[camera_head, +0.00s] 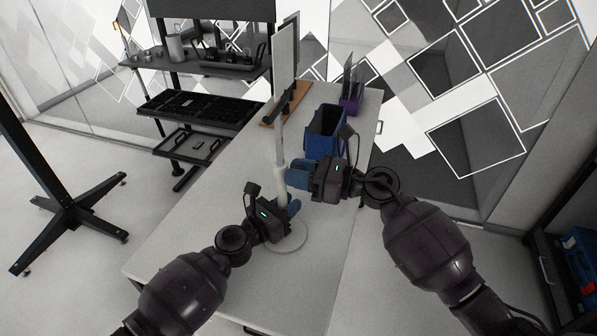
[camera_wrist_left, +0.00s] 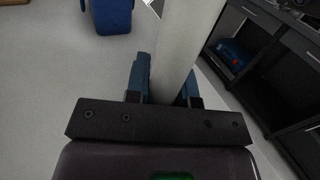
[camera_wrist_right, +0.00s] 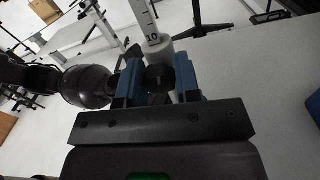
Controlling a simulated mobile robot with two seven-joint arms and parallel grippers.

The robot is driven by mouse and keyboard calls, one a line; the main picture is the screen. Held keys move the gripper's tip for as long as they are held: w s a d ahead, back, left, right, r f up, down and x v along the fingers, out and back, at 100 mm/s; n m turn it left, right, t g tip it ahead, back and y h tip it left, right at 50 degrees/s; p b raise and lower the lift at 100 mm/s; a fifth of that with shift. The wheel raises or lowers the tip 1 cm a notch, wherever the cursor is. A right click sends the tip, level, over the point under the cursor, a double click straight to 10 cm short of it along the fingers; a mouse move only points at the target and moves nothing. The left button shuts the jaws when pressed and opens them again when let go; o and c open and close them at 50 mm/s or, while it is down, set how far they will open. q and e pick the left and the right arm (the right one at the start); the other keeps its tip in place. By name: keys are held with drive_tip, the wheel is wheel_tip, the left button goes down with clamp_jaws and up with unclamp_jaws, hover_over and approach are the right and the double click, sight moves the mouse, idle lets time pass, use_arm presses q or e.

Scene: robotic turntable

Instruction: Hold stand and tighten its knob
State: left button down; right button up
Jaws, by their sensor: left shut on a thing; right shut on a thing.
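The stand is a pale upright pole (camera_head: 280,145) on a round white base (camera_head: 286,238) on the table. My left gripper (camera_head: 292,208) is shut on the pole low down, just above the base; the pole (camera_wrist_left: 184,45) passes between its blue fingers in the left wrist view. My right gripper (camera_head: 290,174) is higher, at the pole's collar. In the right wrist view its blue fingers are shut on a dark knob (camera_wrist_right: 160,78) beside the white collar (camera_wrist_right: 158,50). A scale marked 10 shows on the rod (camera_wrist_right: 145,20) there.
A blue bin (camera_head: 325,132) stands behind my right gripper on the white table (camera_head: 190,235). A purple holder (camera_head: 351,98) and a panel on a wooden base (camera_head: 270,120) stand farther back. A black shelf rack (camera_head: 200,108) is at the left. The table's front left is clear.

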drive_tip(key=o, duration=0.9)
drive_tip(key=shift+o, duration=0.2)
drive_tip(key=v, duration=1.2)
drive_tip(key=shift+r, duration=0.1)
